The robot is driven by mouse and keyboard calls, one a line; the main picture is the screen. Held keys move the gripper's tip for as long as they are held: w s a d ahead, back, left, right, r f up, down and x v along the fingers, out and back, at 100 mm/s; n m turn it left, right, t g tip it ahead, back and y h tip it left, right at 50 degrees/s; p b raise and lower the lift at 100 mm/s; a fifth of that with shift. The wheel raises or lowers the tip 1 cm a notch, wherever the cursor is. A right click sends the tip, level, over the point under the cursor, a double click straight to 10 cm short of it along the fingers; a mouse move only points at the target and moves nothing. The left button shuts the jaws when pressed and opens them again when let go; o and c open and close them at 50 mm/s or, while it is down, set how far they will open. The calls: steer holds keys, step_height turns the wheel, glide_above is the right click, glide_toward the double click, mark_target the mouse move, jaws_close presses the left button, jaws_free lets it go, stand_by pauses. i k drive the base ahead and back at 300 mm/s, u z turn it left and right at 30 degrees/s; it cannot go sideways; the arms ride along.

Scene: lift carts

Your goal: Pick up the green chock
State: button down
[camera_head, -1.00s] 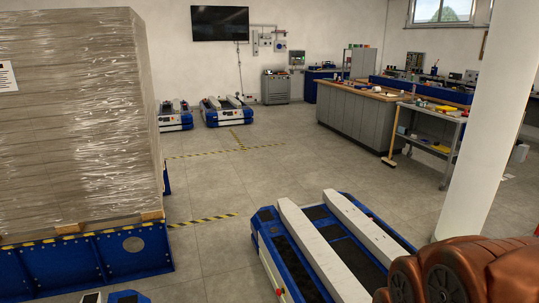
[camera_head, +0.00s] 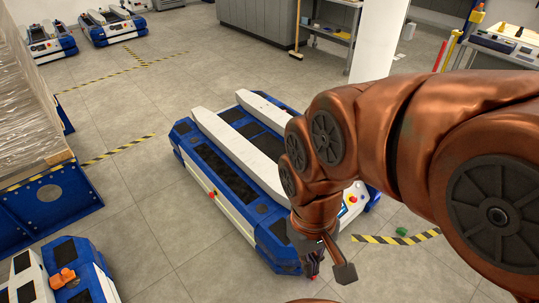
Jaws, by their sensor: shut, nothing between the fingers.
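The green chock (camera_head: 402,232) is small and lies on the grey floor, on or beside a yellow-and-black floor stripe, right of the near lift cart. My copper-coloured arm comes in from the right and reaches down over that cart's front corner. My gripper (camera_head: 326,270) hangs at the arm's lower end, left of and nearer than the chock, apart from it. It looks small and partly covered by the wrist, and it is shut with nothing in it.
The blue-and-white lift cart (camera_head: 230,165) stands mid-floor. An orange chock (camera_head: 64,278) sits on another cart (camera_head: 88,280) at lower left. A white pillar (camera_head: 378,40) and a workbench (camera_head: 500,45) stand behind. A wrapped load (camera_head: 25,110) is at left. Open floor lies between.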

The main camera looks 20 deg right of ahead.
mark_target(403, 231)
steer(key=u, duration=0.8)
steer(key=k, duration=1)
steer(key=z, duration=1.25)
steer(key=i, duration=0.5)
steer(key=u, duration=0.15)
